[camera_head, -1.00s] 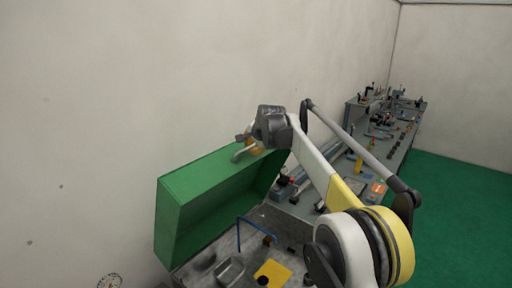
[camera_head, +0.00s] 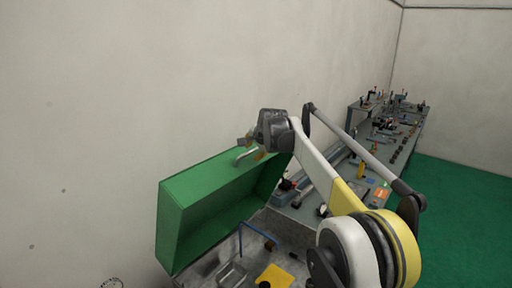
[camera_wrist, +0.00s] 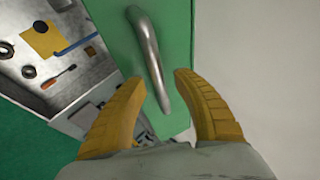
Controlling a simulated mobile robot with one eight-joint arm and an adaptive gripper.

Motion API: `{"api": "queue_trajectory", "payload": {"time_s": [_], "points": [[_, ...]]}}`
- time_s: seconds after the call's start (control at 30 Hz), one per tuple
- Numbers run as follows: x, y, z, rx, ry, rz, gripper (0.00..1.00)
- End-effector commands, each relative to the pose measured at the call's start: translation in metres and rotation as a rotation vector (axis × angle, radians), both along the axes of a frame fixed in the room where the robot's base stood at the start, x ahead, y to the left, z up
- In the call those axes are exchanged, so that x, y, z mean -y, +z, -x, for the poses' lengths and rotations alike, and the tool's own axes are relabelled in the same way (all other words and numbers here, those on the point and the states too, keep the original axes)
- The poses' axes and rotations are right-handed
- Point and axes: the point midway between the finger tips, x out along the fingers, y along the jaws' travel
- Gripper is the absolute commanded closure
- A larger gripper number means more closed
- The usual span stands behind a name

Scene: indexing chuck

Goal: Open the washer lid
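The green washer lid (camera_head: 205,180) stands raised and tilted up over the washer, with its hollow underside facing the front. A grey bar handle (camera_head: 245,155) is on its upper edge. The handle also shows in the wrist view (camera_wrist: 150,55), running along the lid's green face. My gripper (camera_head: 256,153) is at the handle, its fingers mostly hidden there by the wrist. In the wrist view, my gripper (camera_wrist: 161,77) has its two yellow fingers spread apart. The handle's near end lies between the fingertips, with gaps visible on both sides.
The grey washer basin below holds a yellow plate (camera_head: 275,277), a blue bent tube (camera_head: 256,229) and small parts. A long workbench (camera_head: 360,112) with tools runs back along the wall. Green floor (camera_head: 460,190) on the right is clear. The wall is close behind the lid.

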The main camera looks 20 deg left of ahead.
Motion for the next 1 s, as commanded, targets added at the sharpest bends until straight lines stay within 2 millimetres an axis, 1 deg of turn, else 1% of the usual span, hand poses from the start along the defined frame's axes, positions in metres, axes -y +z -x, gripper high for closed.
{"api": "queue_trajectory", "payload": {"time_s": [0.17,0.4,0.6,0.73,1.0], "points": [[0.012,0.018,0.015,0.0,-0.001,-0.001,0.64],[0.034,0.053,0.044,0.0,0.0,0.0,0.64],[0.047,0.072,0.06,0.0,0.001,0.001,0.64],[0.05,0.077,0.065,0.0,0.001,0.001,0.64],[0.05,0.078,0.065,0.0,0.001,0.001,0.64]]}}
